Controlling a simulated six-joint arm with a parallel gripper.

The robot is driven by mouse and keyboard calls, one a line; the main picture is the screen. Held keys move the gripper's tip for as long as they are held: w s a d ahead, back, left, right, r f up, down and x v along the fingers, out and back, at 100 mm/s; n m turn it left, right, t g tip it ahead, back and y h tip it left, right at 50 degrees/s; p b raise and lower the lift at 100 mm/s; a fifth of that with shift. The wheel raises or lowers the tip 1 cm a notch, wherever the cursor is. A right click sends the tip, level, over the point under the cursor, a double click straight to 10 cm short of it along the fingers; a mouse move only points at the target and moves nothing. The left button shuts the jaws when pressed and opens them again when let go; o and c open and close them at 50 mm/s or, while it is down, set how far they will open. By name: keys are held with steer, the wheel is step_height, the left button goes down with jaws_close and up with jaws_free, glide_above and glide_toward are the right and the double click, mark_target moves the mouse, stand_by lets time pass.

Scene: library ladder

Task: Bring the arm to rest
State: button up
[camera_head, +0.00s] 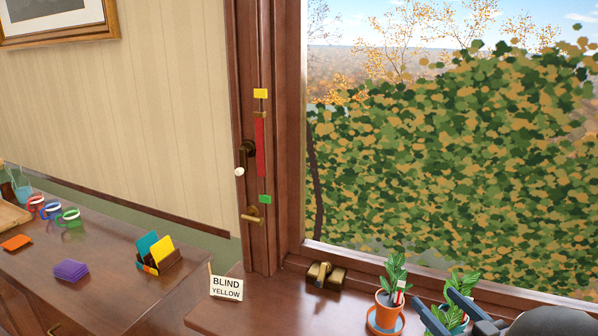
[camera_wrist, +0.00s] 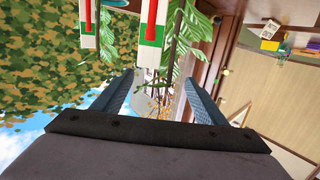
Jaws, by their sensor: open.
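My gripper (camera_head: 440,306) is at the lower right of the head view, among the potted plants on the window sill. In the wrist view my gripper (camera_wrist: 159,78) is open, its two dark fingers apart. That view is upside down. Green leaves (camera_wrist: 185,50) and a white plant label (camera_wrist: 151,35) with red and green marks show beyond and between the fingertips. I cannot tell whether the fingers touch the leaves. Nothing is clearly held.
A potted plant (camera_head: 390,290) on a blue saucer stands left of my gripper; another plant (camera_head: 462,285) is close behind it. A brass latch (camera_head: 326,275) and a "BLIND YELLOW" sign (camera_head: 227,287) are farther left. The window glass (camera_head: 450,150) rises behind.

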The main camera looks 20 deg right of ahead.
steer(key=w+g, duration=0.1)
steer(key=w, duration=0.1)
steer(key=w+a+f+g+h+p, duration=0.1)
steer(key=w, duration=0.2)
steer(key=w+f+g+h+p, duration=0.1)
steer(key=w+g, duration=0.1)
steer(key=shift+w+a, duration=0.25)
steer(key=shift+w, duration=0.15)
steer(key=s+a+f+g+y+p, duration=0.1)
steer(key=a+f+g, duration=0.15)
steer(key=a, duration=0.45)
steer(key=s+a+f+g+p, duration=0.1)
steer(key=s+a+g+p, duration=0.15)
steer(key=a, duration=0.35)
steer(key=s+a+f+g+y+p, duration=0.1)
steer(key=a+f+g, duration=0.1)
steer(key=a+g, duration=0.35)
steer(key=s+a+n+g+y+p, duration=0.1)
steer(key=s+a+g+y, duration=0.15)
steer(key=s+a, duration=0.9)
step_height(320, 180, down, 16)
steer(key=w+a+b, duration=0.1)
steer(key=b, duration=1.5)
steer(key=shift+w+a+r+h, duration=0.15)
steer(key=shift+w+a+h, duration=0.05)
steer(key=shift+a+h, duration=0.15)
steer(key=shift+r, duration=0.1)
